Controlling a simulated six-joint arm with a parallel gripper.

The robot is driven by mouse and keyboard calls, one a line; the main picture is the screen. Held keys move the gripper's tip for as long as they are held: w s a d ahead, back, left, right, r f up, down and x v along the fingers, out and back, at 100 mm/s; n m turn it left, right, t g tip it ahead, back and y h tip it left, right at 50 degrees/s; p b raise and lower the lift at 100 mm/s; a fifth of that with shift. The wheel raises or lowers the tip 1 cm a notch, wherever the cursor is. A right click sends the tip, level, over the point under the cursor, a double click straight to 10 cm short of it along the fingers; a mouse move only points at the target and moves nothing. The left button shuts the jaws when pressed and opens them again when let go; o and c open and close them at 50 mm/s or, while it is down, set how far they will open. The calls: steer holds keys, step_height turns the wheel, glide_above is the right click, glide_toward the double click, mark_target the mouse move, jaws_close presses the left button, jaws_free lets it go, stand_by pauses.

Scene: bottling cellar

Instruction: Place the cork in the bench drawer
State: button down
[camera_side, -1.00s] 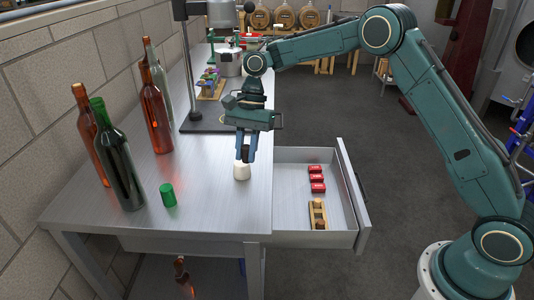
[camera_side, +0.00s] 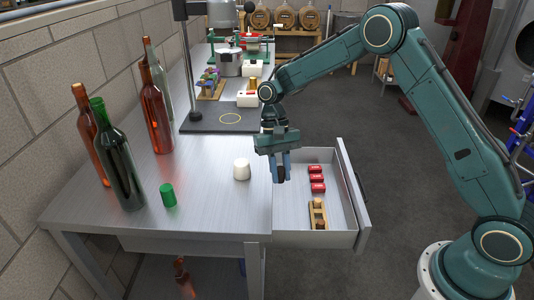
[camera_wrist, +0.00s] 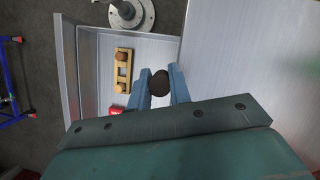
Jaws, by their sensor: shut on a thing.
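My gripper (camera_side: 280,178) hangs over the left edge of the open bench drawer (camera_side: 310,240), above it. The drawer also shows in the wrist view (camera_wrist: 88,75), to the left of the cork. Inside the drawer are red blocks (camera_side: 316,178) and a wooden rack (camera_side: 311,215) holding small brown pieces; the rack also shows in the wrist view (camera_wrist: 122,70).
A white tapered piece (camera_side: 242,169) stands on the bench (camera_side: 210,205), left of my gripper. A green cylinder (camera_side: 168,194) and several bottles (camera_side: 120,160) stand further left. A press stand (camera_side: 225,122) is behind.

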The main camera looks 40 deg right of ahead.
steer(key=s+d+f+n+h, duration=0.2)
steer(key=s+d+f+n, duration=0.1)
steer(key=s+d+n, duration=0.1)
steer(key=shift+s+n, duration=0.5)
steer(key=shift+s, duration=0.15)
steer(key=shift+w+f, duration=0.1)
steer(key=w+a+r+m, duration=0.1)
steer(key=w+m, duration=0.1)
steer(key=w+a+r+m+y, duration=0.1)
steer(key=w+a+r+m, duration=0.1)
steer(key=w, duration=0.1)
steer(key=w+a+r+m+y, duration=0.1)
steer(key=w+a+m, duration=0.1)
steer(key=shift+w+r, duration=0.25)
steer(key=shift+r, duration=0.15)
steer(key=w+a+r+m+t+y, duration=0.1)
steer(key=w+a+r+m+t, duration=0.1)
steer(key=r+m, duration=0.4)
steer(key=w+a+r+m+t+y, duration=0.1)
steer(key=w+a+r+m, duration=0.3)
steer(key=r, duration=0.5)
steer(key=shift+w+a+m+t+y, duration=0.25)
steer(key=shift+a+m+t, duration=0.3)
steer(key=shift+m, duration=0.45)
steer(key=shift+f, duration=0.1)
step_height(320, 180, down, 16)
steer(key=shift+r, duration=0.15)
